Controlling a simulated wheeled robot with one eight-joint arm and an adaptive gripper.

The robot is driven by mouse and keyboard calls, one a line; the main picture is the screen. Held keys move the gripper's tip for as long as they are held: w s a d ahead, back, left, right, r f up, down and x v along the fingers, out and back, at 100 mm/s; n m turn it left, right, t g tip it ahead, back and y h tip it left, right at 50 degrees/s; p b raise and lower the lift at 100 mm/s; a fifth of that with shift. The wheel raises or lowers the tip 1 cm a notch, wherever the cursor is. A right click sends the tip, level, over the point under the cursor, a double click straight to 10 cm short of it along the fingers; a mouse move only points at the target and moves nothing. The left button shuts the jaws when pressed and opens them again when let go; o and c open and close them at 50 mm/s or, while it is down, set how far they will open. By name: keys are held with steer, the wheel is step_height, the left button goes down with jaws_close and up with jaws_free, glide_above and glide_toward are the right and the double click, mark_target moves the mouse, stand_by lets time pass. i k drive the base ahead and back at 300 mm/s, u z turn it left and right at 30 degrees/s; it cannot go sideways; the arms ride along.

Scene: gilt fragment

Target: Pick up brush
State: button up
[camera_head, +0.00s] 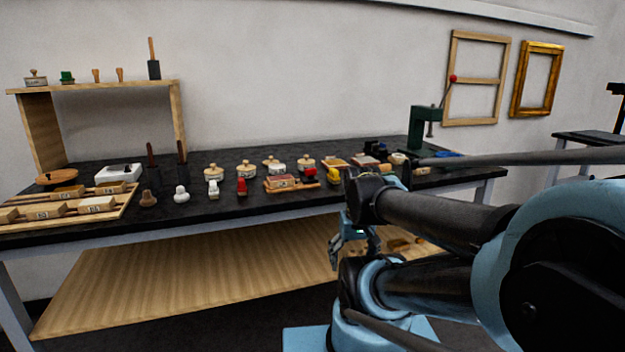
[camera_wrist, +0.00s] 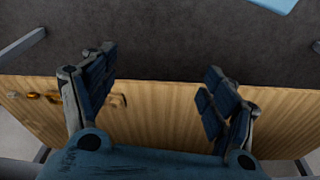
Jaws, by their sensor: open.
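My gripper (camera_head: 352,248) hangs in front of the bench, near the right part of the lower wooden shelf. In the wrist view my gripper (camera_wrist: 158,92) is open, with nothing between its two fingers. In the head view small brown wooden items (camera_head: 399,245) lie on that shelf, partly behind my arm.
The black bench top (camera_head: 120,222) holds several stamps, blocks and a green press (camera_head: 424,125). The lower shelf (camera_head: 180,275) is bare at its left and middle. Gold-coloured pieces (camera_wrist: 33,96) lie on it at the left of the wrist view.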

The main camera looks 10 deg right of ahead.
mark_target(333, 176)
steer(key=u, duration=0.9)
steer(key=k, duration=1.15)
steer(key=z, duration=1.05)
steer(key=i, duration=1)
steer(key=u, duration=0.05)
